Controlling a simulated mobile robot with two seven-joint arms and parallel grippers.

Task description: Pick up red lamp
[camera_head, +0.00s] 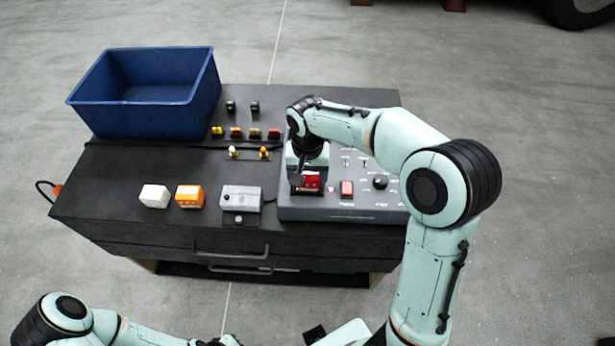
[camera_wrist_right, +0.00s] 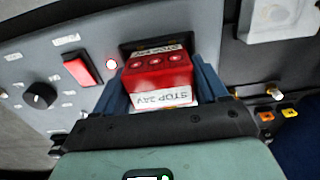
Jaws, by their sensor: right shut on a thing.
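The red lamp (camera_head: 311,180) is a red block on the grey control panel (camera_head: 345,214). In the right wrist view the red lamp (camera_wrist_right: 158,74) has a white "STOP 24V" label and sits in front of a dark slot. My right gripper (camera_head: 306,184) reaches down to it from above. In the wrist view the blue-grey fingers of my right gripper (camera_wrist_right: 160,88) press on both sides of the lamp. I cannot tell whether the lamp is clear of its slot. My left arm shows at the bottom left, but its gripper is out of frame.
A red rocker switch (camera_head: 346,188) and a black knob (camera_head: 380,182) are right of the lamp. A grey box (camera_head: 240,200), an orange block (camera_head: 189,196) and a white block (camera_head: 154,196) stand left. A blue bin (camera_head: 135,121) is at the back left.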

